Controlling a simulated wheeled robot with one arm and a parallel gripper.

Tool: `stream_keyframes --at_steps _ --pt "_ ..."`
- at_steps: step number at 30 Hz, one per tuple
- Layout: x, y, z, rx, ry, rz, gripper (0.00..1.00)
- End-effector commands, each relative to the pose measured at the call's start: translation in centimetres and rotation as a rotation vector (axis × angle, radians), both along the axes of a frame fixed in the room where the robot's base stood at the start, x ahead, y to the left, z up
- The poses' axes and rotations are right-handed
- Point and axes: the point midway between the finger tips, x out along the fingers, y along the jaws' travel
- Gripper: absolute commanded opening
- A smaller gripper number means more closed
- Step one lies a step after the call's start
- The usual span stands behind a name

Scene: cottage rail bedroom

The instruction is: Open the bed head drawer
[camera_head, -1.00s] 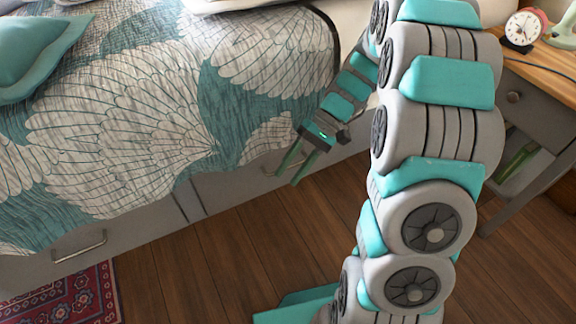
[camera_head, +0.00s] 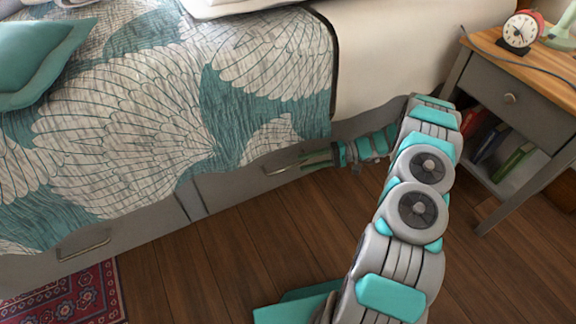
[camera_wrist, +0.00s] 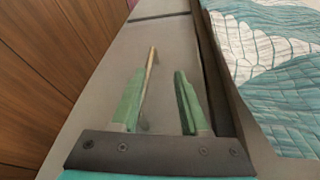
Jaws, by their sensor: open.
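The bed head drawer (camera_head: 228,188) is the right-hand grey front under the bed, and it looks shut. Its metal bar handle (camera_head: 272,171) is partly hidden by my gripper (camera_head: 300,161). My gripper lies low along the drawer front, with its green fingers pointing left at the handle. In the wrist view, my gripper (camera_wrist: 160,75) is open, and the handle (camera_wrist: 151,66) shows between and just ahead of the fingers, closer to the left one. I cannot tell whether a finger touches it.
The other drawer, with its handle (camera_head: 82,244), is to the left, near a red rug (camera_head: 70,300). A patterned bedspread (camera_head: 150,120) hangs over the drawers' top edge. A nightstand (camera_head: 530,110) stands at the right. The wooden floor (camera_head: 215,265) in front is clear.

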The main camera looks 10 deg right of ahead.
Motion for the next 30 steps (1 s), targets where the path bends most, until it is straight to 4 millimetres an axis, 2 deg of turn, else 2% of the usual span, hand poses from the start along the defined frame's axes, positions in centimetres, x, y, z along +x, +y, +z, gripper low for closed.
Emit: stream_keyframes --at_steps 3,10,14,24,30 --pt "0.4 -1.0 -1.7 0.037 -0.022 -0.043 0.45" --pt "0.8 -1.3 -2.7 0.063 -0.045 -0.074 0.45" --pt "1.0 0.0 -2.7 0.065 -0.046 -0.073 0.45" --pt "1.6 4.9 -3.1 0.062 -0.045 -0.071 0.45" --pt "1.7 6.1 -3.2 0.063 -0.045 -0.073 0.45"
